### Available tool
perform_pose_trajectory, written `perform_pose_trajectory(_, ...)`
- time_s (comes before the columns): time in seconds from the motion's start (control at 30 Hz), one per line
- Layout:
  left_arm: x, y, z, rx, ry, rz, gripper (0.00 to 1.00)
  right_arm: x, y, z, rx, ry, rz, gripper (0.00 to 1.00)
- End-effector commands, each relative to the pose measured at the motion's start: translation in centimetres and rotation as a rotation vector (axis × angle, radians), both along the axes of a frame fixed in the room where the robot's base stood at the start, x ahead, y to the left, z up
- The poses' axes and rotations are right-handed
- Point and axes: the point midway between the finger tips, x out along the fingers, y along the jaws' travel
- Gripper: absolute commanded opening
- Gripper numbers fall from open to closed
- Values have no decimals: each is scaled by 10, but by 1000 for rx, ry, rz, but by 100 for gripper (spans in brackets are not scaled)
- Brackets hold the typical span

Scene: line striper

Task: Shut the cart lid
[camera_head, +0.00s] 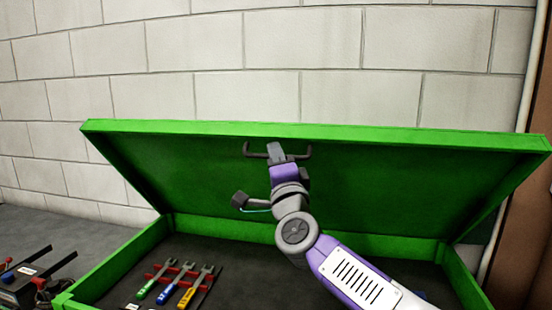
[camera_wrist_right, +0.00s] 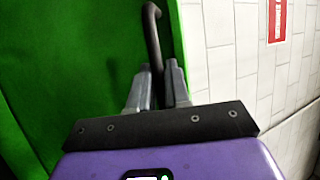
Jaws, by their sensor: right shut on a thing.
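The green cart lid (camera_head: 380,172) stands raised and tilted back over the green cart box (camera_head: 130,265) in the head view. A dark bar handle (camera_head: 252,154) is on the lid's inner face near its upper edge. My right gripper (camera_head: 276,150) is at this handle, shut on it. In the right wrist view the handle (camera_wrist_right: 153,35) runs down between the fingers of my right gripper (camera_wrist_right: 158,85), with the green lid (camera_wrist_right: 105,50) behind it. My left gripper is not in view.
Inside the cart lie several tools with coloured handles (camera_head: 186,297) on a red rack. A dark device (camera_head: 20,285) sits left of the cart. A pale block wall (camera_head: 300,60) stands behind, with a pipe (camera_head: 527,90) and brown column at right.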

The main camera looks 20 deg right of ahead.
Motion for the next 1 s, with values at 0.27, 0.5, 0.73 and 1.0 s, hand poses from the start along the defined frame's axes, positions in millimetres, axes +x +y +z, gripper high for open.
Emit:
perform_pose_trajectory(0.27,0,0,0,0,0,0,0,0,0,0,0,1,0,37)
perform_pose_trajectory(0.5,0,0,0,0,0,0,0,-1,0,2,-1,-4,1,38)
perform_pose_trajectory(0.73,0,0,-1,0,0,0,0,-4,1,3,-2,-8,1,38)
perform_pose_trajectory(1.0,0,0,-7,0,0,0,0,-36,7,-11,-1,-10,-2,38)
